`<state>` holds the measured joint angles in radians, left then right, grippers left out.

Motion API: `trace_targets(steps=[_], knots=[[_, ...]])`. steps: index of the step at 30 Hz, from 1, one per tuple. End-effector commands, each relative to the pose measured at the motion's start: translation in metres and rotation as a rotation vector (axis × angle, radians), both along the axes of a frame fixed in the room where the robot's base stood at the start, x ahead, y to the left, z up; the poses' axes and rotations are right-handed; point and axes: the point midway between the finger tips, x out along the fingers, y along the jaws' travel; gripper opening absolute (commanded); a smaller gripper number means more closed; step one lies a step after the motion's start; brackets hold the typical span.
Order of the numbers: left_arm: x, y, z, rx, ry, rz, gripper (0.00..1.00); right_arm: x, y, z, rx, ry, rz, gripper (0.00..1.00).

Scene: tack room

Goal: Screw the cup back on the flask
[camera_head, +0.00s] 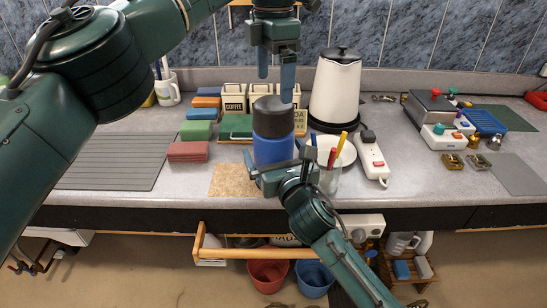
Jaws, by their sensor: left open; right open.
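The flask (272,149) stands upright near the counter's front edge, with a blue body. A dark grey cup-like piece (272,118) sits on its top, in line with the body; I cannot tell how tightly it is seated. My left gripper (275,86) is open and points down just above the dark top, its fingers apart with nothing between them. My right gripper (282,168) is open low at the front of the flask, with a finger to either side of the blue body. Its wrist hides part of the flask's lower right; contact is unclear.
A cork mat (237,180) lies left of the flask. A glass with pens (331,178), a white plate (345,152) and a power strip (371,160) are close on the right. A white kettle (335,88) and canisters (233,98) stand behind. The grey ribbed mat (110,165) is bare.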

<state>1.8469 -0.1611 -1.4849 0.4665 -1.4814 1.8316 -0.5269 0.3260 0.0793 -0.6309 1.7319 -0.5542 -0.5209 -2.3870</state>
Motion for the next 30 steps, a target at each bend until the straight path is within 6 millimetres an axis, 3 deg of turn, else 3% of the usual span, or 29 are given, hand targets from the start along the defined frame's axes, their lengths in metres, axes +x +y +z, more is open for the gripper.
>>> trace_targets(steps=[6,16,30], knots=[[0.0,0.0,0.0,0.0,0.0,0.0,0.94,0.017,0.006,0.0,0.0,0.0,0.0,1.0],[0.0,0.0,0.0,0.0,0.0,0.0,0.94,0.02,0.006,0.0,0.0,0.001,0.0,1.0],[0.0,0.0,0.0,0.0,0.0,0.0,0.94,0.019,0.006,0.0,-0.001,0.001,0.0,0.62]])
